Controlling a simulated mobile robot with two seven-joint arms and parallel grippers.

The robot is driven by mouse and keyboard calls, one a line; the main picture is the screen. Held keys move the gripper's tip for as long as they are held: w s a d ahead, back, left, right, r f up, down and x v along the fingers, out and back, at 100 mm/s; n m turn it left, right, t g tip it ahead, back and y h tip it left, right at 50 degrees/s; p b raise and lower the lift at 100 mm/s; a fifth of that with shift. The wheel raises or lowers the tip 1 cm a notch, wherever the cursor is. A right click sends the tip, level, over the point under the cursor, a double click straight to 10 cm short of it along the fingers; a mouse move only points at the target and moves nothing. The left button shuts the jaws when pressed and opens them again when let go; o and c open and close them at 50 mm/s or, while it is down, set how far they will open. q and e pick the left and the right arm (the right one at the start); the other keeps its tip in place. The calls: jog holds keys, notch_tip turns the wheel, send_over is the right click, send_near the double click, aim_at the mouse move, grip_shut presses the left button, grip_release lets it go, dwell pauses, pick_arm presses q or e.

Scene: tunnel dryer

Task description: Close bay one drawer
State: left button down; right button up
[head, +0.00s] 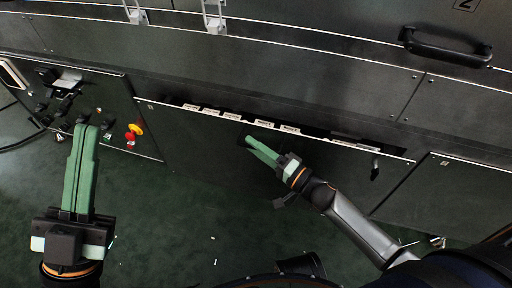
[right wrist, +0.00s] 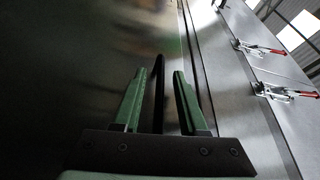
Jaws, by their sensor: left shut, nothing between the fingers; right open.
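The drawer front (head: 200,135) is a wide dark panel low on the machine, in the middle of the head view. A dark gap with a row of small white labels (head: 262,124) runs along its top edge, so the drawer seems to stand a little out. My right gripper (head: 250,142) is at the drawer front, below the labels. In the right wrist view its fingers (right wrist: 160,76) are apart, with a dark bar (right wrist: 158,95) showing between them; contact is not clear. My left gripper (head: 86,126) is shut and empty, in front of the control panel at the left.
The control panel (head: 110,105) carries black knobs and a red and yellow button (head: 132,133). Toggle clamps (right wrist: 262,48) line the machine in the right wrist view. The green floor (head: 190,220) is mostly clear.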

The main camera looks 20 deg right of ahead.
grip_shut()
dwell(1.4)
